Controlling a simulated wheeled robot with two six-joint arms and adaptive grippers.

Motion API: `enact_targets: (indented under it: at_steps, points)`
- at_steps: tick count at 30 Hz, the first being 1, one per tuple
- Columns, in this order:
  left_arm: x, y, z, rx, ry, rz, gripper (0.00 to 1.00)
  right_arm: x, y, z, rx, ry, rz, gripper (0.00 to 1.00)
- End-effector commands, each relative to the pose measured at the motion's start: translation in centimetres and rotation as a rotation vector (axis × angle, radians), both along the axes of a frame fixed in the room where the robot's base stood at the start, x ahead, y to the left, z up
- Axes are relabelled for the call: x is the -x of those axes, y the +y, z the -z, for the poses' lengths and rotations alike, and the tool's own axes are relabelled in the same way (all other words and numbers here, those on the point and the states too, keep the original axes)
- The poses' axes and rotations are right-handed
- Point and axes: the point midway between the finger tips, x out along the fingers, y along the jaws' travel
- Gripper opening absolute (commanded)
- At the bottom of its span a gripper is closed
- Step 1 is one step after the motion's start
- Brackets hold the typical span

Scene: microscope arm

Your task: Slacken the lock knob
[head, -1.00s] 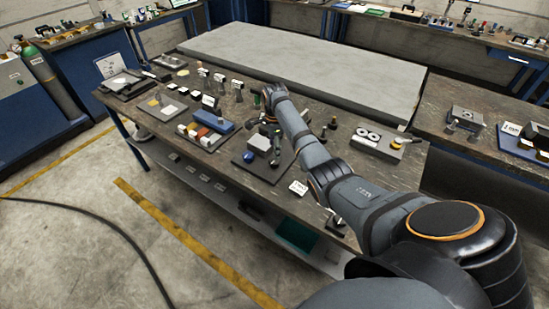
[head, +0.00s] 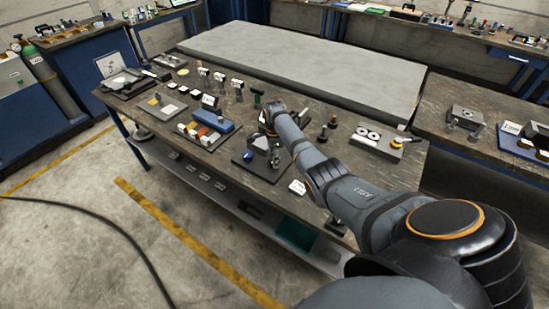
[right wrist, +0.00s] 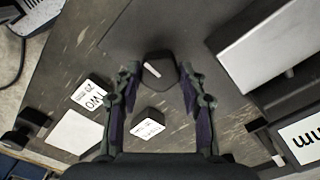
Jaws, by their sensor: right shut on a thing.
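A black knob (right wrist: 160,70) with a white line on its top shows in the right wrist view, taken here as the lock knob. My right gripper (right wrist: 158,78) has its two fingers on either side of it and is shut on it. In the head view my right gripper (head: 273,150) points down at a dark base plate (head: 244,164) near the bench's front edge. My arm hides part of that fixture, and the knob cannot be made out there. My left gripper is not in view.
A grey metal block (right wrist: 265,42) stands right of the knob in the right wrist view. Small labelled blocks (right wrist: 92,95) lie below left. A blue round part (head: 249,155) and a tray of coloured blocks (head: 205,130) are left of my gripper. A large grey slab (head: 310,65) lies behind.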

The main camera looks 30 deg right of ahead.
Motion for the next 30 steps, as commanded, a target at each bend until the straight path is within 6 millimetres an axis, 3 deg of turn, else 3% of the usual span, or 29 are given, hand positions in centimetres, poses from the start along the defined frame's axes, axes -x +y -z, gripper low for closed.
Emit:
enact_targets:
  at_steps: [3, 14, 30]
  points:
    - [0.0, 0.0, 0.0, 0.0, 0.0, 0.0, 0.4, 0.0, 0.0, 0.0, 0.0, 0.001, 0.0, 0.1]
    - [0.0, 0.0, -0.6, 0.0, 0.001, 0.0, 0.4, 0.1, 0.0, -0.1, -0.001, 0.003, -0.08, 0.1]
    - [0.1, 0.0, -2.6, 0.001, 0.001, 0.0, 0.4, 0.0, 0.0, -0.1, -0.001, 0.002, -0.546, 0.1]
